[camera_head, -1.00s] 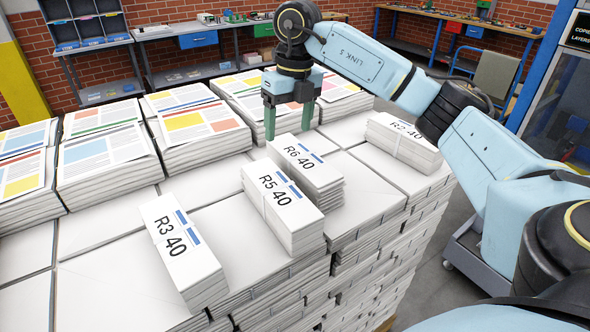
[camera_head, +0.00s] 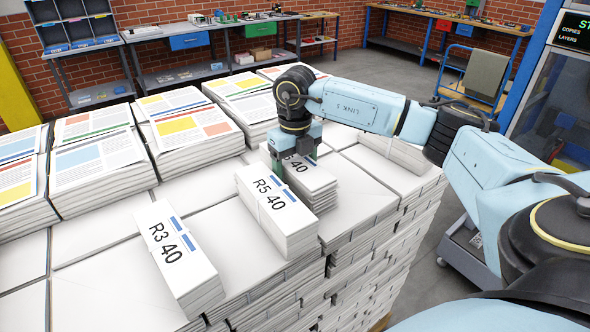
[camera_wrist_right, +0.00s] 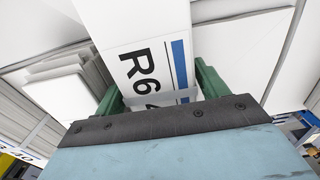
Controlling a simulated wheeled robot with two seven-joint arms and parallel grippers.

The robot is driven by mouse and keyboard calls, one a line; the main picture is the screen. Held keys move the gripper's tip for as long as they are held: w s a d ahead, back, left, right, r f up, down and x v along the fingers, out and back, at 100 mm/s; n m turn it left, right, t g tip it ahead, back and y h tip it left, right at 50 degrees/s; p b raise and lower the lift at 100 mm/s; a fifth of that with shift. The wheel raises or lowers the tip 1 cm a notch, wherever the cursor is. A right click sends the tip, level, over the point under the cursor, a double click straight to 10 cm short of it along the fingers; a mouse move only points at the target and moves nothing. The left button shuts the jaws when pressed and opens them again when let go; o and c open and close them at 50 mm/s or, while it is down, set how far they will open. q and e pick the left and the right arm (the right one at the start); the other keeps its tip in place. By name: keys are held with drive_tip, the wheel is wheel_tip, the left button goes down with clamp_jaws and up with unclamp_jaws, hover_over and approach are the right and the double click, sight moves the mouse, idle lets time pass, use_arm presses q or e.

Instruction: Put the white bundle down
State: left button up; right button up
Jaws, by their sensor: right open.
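The white bundle marked R6 40 (camera_head: 318,184) lies on top of the stack of white paper. It also shows in the right wrist view (camera_wrist_right: 143,35), with a blue bar and a pale band. My right gripper (camera_head: 294,158) is low over its far end, with one green finger on each side of it. In the wrist view the right gripper (camera_wrist_right: 160,92) is open around the bundle; contact with its sides is hard to tell. The gripper hides part of the R6 label. My left gripper is not in view.
White bundles R5 40 (camera_head: 277,212) and R3 40 (camera_head: 177,262) lie to the left of R6. Another bundle (camera_head: 397,152) lies to the right, partly behind my arm. Printed newspaper piles (camera_head: 187,132) stand at the back left. Bare white paper (camera_head: 355,200) shows right of R6.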

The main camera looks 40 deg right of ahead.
drive_tip(key=shift+f, duration=0.8)
drive_tip(key=c, duration=1.3)
drive_tip(key=shift+w+r, duration=0.1)
drive_tip(key=shift+r, duration=0.05)
clamp_jaws()
drive_tip(key=shift+r, duration=0.1)
